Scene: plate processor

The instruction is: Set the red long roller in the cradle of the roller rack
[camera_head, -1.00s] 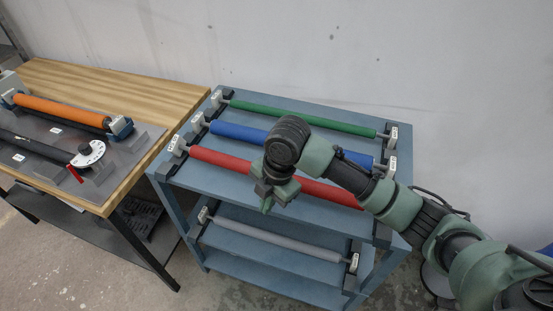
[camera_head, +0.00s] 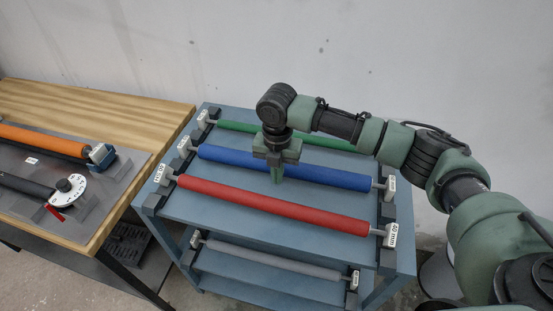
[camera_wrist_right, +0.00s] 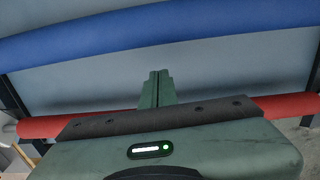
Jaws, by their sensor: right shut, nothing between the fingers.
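The red long roller (camera_head: 270,206) lies across the front of the top shelf of the blue-grey roller rack (camera_head: 325,237). Its left end is at a dark cradle block (camera_head: 153,203) and its right end is by another block (camera_head: 388,262). Exact seating of the ends is too small to tell. My right gripper (camera_head: 277,180) is shut and empty, pointing down over the blue roller (camera_head: 330,176), behind and apart from the red roller. In the right wrist view the shut fingers (camera_wrist_right: 158,75) are between the blue roller and the red roller (camera_wrist_right: 290,105), whose middle is hidden by the gripper body. My left gripper is out of view.
A green roller (camera_head: 235,127) lies at the back of the top shelf, partly behind my right arm. A grey roller (camera_head: 270,258) lies on the lower shelf. A wooden table (camera_head: 100,105) with an orange roller (camera_head: 40,139) and a dial (camera_head: 70,188) stands at left.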

